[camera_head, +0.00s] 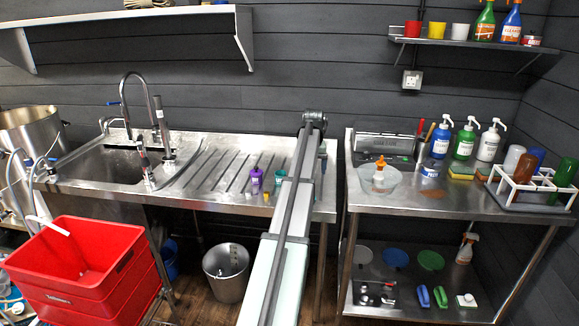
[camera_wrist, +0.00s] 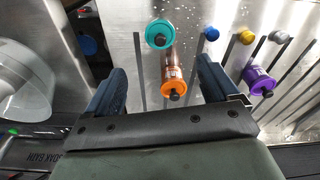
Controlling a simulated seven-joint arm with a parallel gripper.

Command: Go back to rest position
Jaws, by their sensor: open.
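My gripper (camera_wrist: 160,66) is open in the wrist view, its two dark fingers spread apart with nothing clamped between them. An orange bottle (camera_wrist: 172,72) with a dark tip shows in the gap between the fingers, over the steel drainboard. I cannot tell its distance from the fingers. In the head view my arm reaches from the bottom middle to the right end of the drainboard (camera_head: 215,178). The arm hides most of my gripper there, and the orange bottle is not visible.
The sink (camera_head: 105,165) is left. A right-hand table (camera_head: 400,200) holds a clear bowl (camera_head: 379,182), pump bottles and a white rack (camera_head: 530,185). Shelves (camera_head: 455,43) overhang.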

